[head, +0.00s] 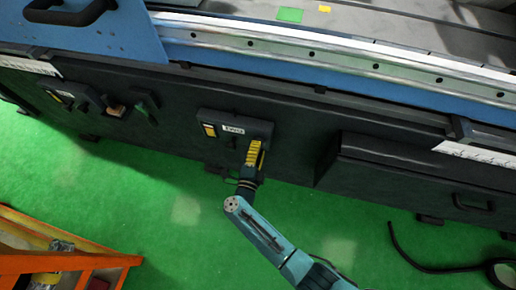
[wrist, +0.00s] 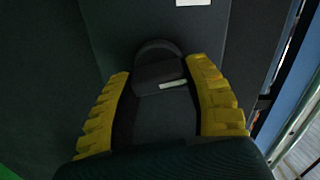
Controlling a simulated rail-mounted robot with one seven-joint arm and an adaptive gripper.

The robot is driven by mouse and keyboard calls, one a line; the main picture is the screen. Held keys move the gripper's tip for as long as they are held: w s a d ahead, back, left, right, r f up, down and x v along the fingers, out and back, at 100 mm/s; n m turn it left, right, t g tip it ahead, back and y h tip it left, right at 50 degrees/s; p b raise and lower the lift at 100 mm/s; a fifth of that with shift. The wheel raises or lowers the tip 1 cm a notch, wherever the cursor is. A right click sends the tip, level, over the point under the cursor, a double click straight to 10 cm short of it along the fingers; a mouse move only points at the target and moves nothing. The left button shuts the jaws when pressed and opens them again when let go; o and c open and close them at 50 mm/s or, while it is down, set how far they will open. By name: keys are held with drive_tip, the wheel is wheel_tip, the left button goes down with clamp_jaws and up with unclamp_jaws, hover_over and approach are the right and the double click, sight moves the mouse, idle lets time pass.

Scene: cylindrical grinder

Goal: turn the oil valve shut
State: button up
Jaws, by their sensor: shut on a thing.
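The oil valve appears as a dark rounded knob with a white mark (wrist: 158,77) in the wrist view, on a dark housing. In the head view the housing (head: 222,126) is a black box with a white label and a yellow patch on the machine's dark front. The knob is hidden there by my gripper. My gripper (head: 254,147), with ridged yellow finger pads, is at the right end of the housing. In the wrist view my gripper (wrist: 160,68) has one pad on each side of the knob and is shut on it. The exact contact is too dark to see.
A similar dark control unit (head: 75,95) sits further left on the front panel. A dark box (head: 405,178) projects at right. Orange equipment (head: 75,262) stands at lower left, and a black cable (head: 425,262) lies at lower right. Green floor between is mostly clear.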

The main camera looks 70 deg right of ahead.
drive_tip(key=shift+f+m, duration=0.2)
drive_tip(key=shift+m, duration=0.9)
drive_tip(key=o, duration=1.2)
drive_tip(key=shift+r, duration=0.1)
drive_tip(key=shift+a, duration=0.1)
drive_tip(key=a, duration=1.1)
drive_tip(key=shift+s+a, duration=0.4)
drive_tip(key=shift+s, duration=0.05)
